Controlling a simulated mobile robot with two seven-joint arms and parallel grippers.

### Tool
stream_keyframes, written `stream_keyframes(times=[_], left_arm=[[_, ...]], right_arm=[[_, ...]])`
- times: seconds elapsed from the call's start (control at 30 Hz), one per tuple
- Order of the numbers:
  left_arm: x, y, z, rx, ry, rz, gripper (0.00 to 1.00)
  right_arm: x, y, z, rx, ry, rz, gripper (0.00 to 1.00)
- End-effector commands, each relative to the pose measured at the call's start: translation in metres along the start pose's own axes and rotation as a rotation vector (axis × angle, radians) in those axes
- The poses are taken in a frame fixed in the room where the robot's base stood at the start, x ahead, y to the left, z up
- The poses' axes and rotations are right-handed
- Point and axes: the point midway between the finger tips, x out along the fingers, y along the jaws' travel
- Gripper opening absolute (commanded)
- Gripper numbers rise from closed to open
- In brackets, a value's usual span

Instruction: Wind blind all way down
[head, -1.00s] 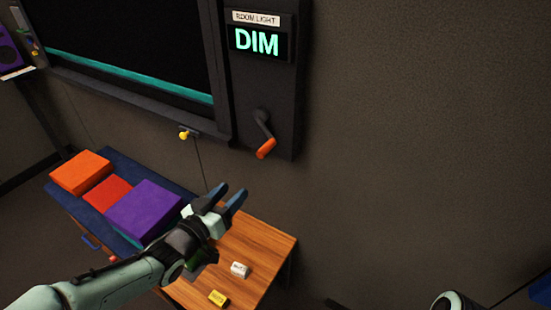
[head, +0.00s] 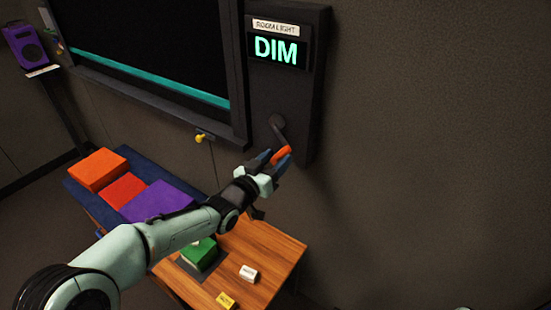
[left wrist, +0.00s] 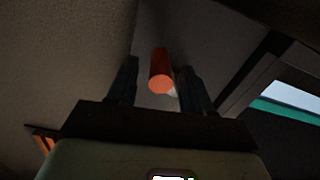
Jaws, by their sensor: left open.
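The crank (head: 277,125) on the dark wall panel hangs down and ends in an orange handle (head: 283,153). The dark blind (head: 140,40) fills most of its frame, with a teal strip along its lower part. The display (head: 276,50) under the "ROOM LIGHT" label reads "DIM". My left gripper (head: 272,160) is at the handle, its fingers open on either side of it. In the left wrist view the handle (left wrist: 160,72) lies between the two open fingers, with gaps on both sides. My right gripper is not in view.
Orange, red and purple blocks lie on a blue bench. A yellow knob (head: 200,138) sticks out under the frame.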

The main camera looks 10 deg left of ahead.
Motion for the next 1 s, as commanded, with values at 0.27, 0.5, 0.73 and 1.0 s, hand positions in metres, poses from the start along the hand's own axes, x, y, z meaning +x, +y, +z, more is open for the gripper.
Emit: stream_keyframes(times=[0.27,0.5,0.73,1.0], left_arm=[[0.004,0.0,0.001,0.0,-0.001,-0.001,0.51],[0.004,0.0,0.001,0.0,-0.001,-0.001,0.0],[0.004,-0.001,0.001,0.008,-0.001,-0.001,0.0],[0.004,-0.008,0.007,0.105,0.0,-0.002,0.0]], right_arm=[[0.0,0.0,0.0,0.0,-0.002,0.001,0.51],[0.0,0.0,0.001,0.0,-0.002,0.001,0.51],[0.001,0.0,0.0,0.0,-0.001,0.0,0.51],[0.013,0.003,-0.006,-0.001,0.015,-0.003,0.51]])
